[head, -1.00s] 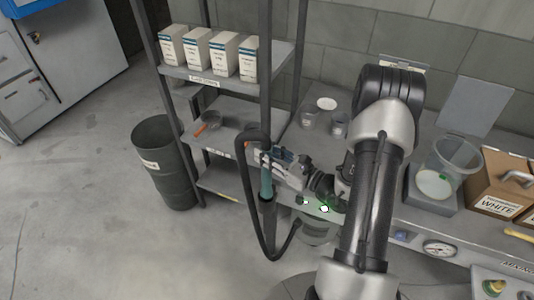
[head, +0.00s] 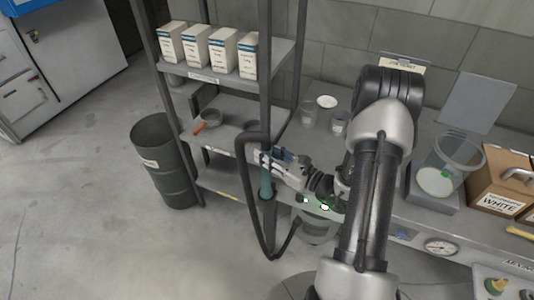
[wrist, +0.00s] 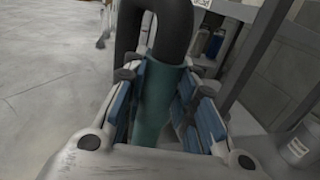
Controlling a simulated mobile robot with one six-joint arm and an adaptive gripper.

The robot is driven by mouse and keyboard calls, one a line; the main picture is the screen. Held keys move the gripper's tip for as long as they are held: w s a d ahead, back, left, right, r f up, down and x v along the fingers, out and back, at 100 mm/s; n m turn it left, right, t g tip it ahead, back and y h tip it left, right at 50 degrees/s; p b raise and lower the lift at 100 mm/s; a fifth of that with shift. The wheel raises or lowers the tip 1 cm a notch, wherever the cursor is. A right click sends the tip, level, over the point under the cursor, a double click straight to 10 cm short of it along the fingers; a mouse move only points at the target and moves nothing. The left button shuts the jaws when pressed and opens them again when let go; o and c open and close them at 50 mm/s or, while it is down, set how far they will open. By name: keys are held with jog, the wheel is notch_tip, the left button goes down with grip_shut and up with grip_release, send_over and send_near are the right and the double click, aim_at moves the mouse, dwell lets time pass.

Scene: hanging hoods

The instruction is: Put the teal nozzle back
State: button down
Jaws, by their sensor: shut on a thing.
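The teal nozzle (head: 266,184) hangs upright at the front post of the shelf rack, on the end of a thick black hose (head: 245,190). The hose loops over its top and hangs down below it. My gripper (head: 268,161) is shut on the nozzle from the right, near its upper part. In the wrist view the nozzle (wrist: 160,95) stands between my two blue-padded fingers, with the hose (wrist: 172,30) bending over above. A dark piece (head: 268,207) shows just under the nozzle; I cannot tell whether the nozzle sits in it.
The shelf rack (head: 215,112) holds several white boxes (head: 210,47) and an orange-handled pan (head: 208,119). A dark bin (head: 165,165) stands left. The bench at right carries cups (head: 308,113), a clear tub (head: 450,160) and a cardboard box (head: 505,178).

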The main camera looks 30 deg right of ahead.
aim_at(268, 172)
jog(key=shift+f+b, duration=1.35)
jog(key=shift+f, duration=2.75)
jog(key=c, duration=1.2)
grip_release()
jog(key=shift+s, duration=0.1)
jog(key=v, duration=1.2)
